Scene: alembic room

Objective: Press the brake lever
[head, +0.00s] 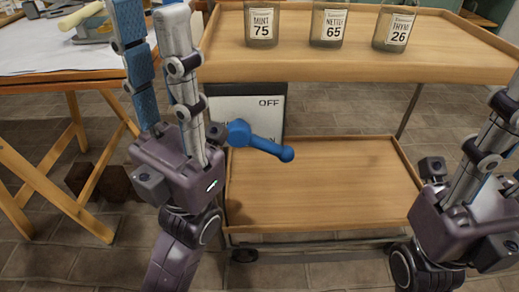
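The blue brake lever (262,143) has a round hub and a ball end. It points right and slightly down in front of a white panel (245,108) on the cart. The panel reads "OFF" at the top; lower lettering is partly hidden behind the lever. My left gripper (148,14) is left of the lever, fingers upright, with a gap between the blue-padded finger and the grey one. It holds nothing visible. I cannot tell whether it touches the lever. My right gripper (507,128) is at the right edge, well apart from the lever, its fingers partly cut off.
The wooden two-shelf cart (320,185) has several labelled jars (328,25) on top; its lower shelf is empty. A trestle table (50,55) with white sheets stands at left. Dark blocks (113,182) lie on the tiled floor beneath it.

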